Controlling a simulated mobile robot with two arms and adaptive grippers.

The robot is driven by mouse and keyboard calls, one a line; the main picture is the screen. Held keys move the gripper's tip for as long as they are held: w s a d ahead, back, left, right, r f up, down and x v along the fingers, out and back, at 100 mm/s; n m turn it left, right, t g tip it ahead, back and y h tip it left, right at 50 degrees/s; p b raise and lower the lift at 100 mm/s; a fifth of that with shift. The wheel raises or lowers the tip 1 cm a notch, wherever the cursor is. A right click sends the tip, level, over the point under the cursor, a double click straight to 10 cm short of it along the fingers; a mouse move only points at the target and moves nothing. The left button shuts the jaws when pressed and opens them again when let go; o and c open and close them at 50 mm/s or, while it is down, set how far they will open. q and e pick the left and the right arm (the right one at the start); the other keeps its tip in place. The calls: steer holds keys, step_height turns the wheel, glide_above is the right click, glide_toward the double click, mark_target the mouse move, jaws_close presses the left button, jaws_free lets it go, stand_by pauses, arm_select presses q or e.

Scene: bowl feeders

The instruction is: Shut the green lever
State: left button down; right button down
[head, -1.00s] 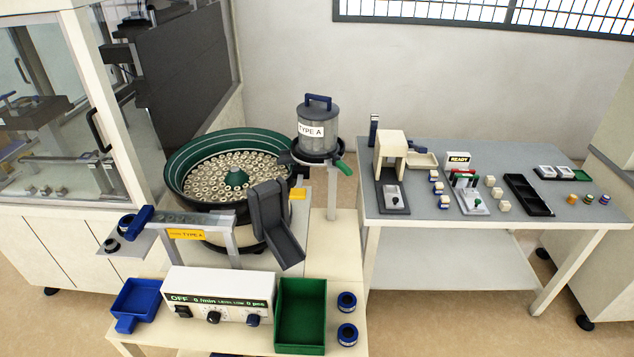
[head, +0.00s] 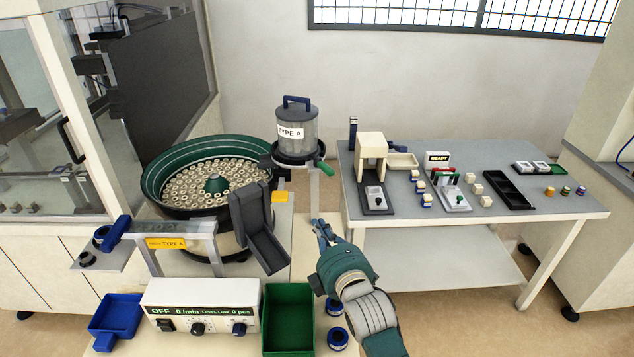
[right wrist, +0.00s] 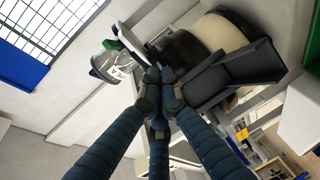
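The green lever (head: 325,168) sticks out at the lower right of the grey hopper (head: 297,130) labelled TYPE A, angled down to the right. In the right wrist view, a green piece that looks like this lever (right wrist: 112,45) lies beyond and left of the fingertips. My right gripper (head: 319,224) is below the lever in the head view, apart from it, with nothing held. In the right wrist view, its fingertips (right wrist: 158,92) come together and look shut. My left gripper is not in view.
The bowl feeder (head: 150,180) full of rings stands left of the hopper, with a dark chute (head: 258,235) in front. A control box (head: 200,300) reading OFF and a green bin (head: 288,318) are nearer. A grey side table (head: 400,225) stands right.

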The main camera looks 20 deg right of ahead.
step_height(320, 180, up, 5)
steer(key=w+n+t, duration=0.2)
steer(key=p, duration=0.2)
glide_toward(319, 167)
steer(key=w+a, duration=0.4)
steer(key=a, duration=0.2)
steer(key=d, duration=0.4)
steer(key=shift+w+d+p, duration=0.2)
steer(key=shift+w+p, duration=0.1)
steer(key=shift+d, duration=0.75)
steer(key=shift+r, duration=0.1)
